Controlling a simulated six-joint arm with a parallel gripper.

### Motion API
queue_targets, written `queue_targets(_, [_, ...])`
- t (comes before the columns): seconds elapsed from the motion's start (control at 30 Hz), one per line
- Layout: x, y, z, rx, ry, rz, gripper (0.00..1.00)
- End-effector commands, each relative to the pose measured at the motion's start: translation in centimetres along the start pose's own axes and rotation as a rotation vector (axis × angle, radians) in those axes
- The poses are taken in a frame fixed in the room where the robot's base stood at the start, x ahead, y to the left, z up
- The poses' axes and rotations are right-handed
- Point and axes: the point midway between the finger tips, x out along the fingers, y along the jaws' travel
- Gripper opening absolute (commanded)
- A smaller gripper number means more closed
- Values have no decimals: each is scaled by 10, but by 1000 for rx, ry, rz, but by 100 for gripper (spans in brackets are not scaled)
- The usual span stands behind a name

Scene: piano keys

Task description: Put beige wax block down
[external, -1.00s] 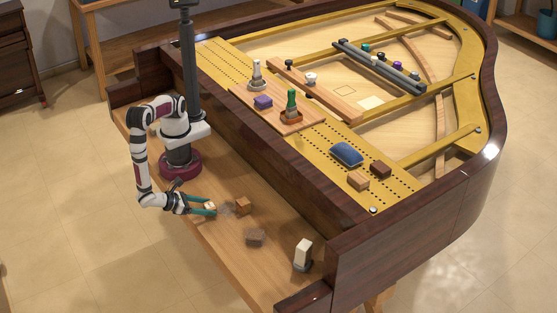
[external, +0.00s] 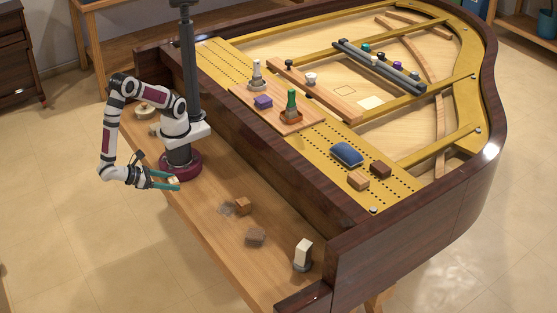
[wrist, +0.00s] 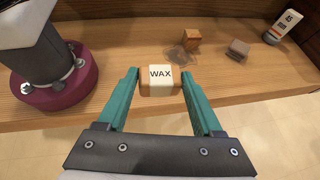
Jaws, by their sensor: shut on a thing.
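The beige wax block (wrist: 159,80), with a white band marked WAX, sits between the two teal fingers of my gripper (wrist: 160,88). The fingers are shut on its left and right sides. In the external view my gripper (external: 176,180) is by the front edge of the wooden keybed shelf (external: 205,222), next to my base, and the block (external: 174,181) shows small at the fingertips. I cannot tell whether the block touches the shelf or hangs just above it.
A grey smudge (external: 227,209), an orange-brown block (external: 243,205), a grey-brown block (external: 255,237) and a white bottle (external: 303,255) are further right on the shelf. My maroon base is close on the left in the wrist view. Shelf between base and smudge is clear.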

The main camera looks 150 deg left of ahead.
Motion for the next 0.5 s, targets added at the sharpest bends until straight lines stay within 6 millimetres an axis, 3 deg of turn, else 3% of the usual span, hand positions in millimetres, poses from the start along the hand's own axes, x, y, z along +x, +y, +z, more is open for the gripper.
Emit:
queue_targets(0.17, [8, -41, -4, 34, 0, -67, 13])
queue_targets(0.37, [24, -137, -6, 137, 0, -257, 13])
queue_targets(0.5, [36, -217, 3, 239, 2, -443, 13])
